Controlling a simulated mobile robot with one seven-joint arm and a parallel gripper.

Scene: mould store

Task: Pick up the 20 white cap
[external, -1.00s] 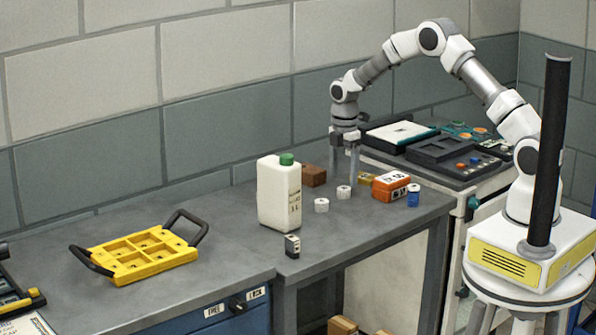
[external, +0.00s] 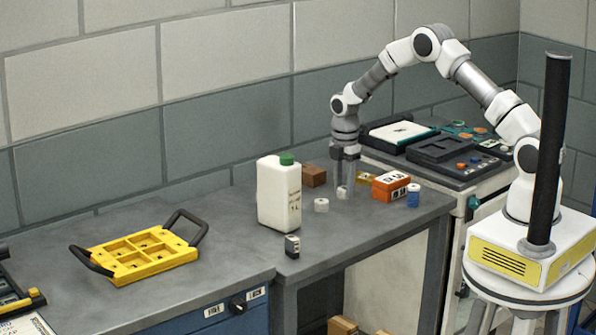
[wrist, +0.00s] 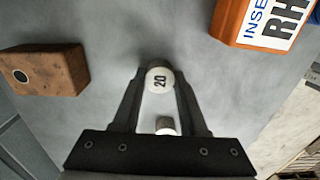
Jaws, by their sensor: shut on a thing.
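The white cap marked 20 (wrist: 159,80) is between my fingertips in the wrist view, and in the external view the cap (external: 343,192) stands on the grey bench top. My gripper (wrist: 160,84) points down and is shut on this cap. In the external view my gripper (external: 344,184) reaches down to the bench, and its fingers partly cover the cap. A second white cap (external: 321,205) stands to the left, apart from my fingers. A white-topped piece (wrist: 165,124) also shows between my fingers in the wrist view.
An orange box (external: 391,186) and a blue-and-white cap (external: 413,196) stand to the right. A brown block (external: 314,176) lies behind. A white bottle with a green lid (external: 279,192) stands to the left. A yellow tray (external: 134,262) lies far left, with clear bench between.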

